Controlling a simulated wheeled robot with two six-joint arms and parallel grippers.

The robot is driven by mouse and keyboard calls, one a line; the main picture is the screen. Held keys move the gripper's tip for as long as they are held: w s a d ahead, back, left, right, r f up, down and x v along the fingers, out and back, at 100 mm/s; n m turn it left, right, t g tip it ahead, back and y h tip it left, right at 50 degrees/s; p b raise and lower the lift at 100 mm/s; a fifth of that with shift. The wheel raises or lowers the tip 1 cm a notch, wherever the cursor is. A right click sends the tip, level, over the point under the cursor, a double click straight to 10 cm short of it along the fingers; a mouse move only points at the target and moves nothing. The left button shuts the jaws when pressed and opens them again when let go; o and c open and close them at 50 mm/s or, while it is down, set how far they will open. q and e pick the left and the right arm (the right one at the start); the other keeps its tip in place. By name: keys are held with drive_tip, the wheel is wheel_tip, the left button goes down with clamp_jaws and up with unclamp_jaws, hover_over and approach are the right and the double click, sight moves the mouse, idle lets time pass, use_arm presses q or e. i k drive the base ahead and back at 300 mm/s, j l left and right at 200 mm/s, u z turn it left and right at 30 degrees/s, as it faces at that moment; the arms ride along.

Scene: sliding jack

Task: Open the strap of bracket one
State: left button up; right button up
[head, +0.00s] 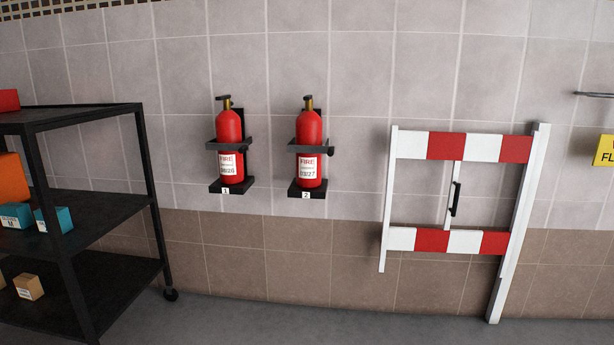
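Bracket one (217,187) is a dark wall bracket with a small plate marked 1, left of a second bracket. A red fire extinguisher (230,128) stands upright in it. A dark strap (229,147) runs across the front of the extinguisher and looks closed. Bracket two (293,190), marked 2, holds another red extinguisher (308,128) behind a similar dark strap (305,150), with a dark knob at its right end. Neither of my grippers is in view.
A black wheeled shelf rack (152,188) with boxes stands at the left. A red and white barrier (464,241) with a black handle leans by the wall at the right. A yellow sign (605,151) is at the right edge. The floor below the brackets is clear.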

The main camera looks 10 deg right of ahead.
sight(224, 149)
drive_tip(key=i+j+z, duration=0.1)
drive_tip(key=i, duration=0.4)
drive_tip(key=i+j+z, duration=0.1)
drive_tip(key=i, duration=0.35)
drive_tip(key=i+j+z, duration=0.15)
drive_tip(key=i, duration=0.3)
drive_tip(key=i+j+z, duration=0.1)
drive_tip(key=i+j, duration=0.15)
drive_tip(key=i, duration=0.25)
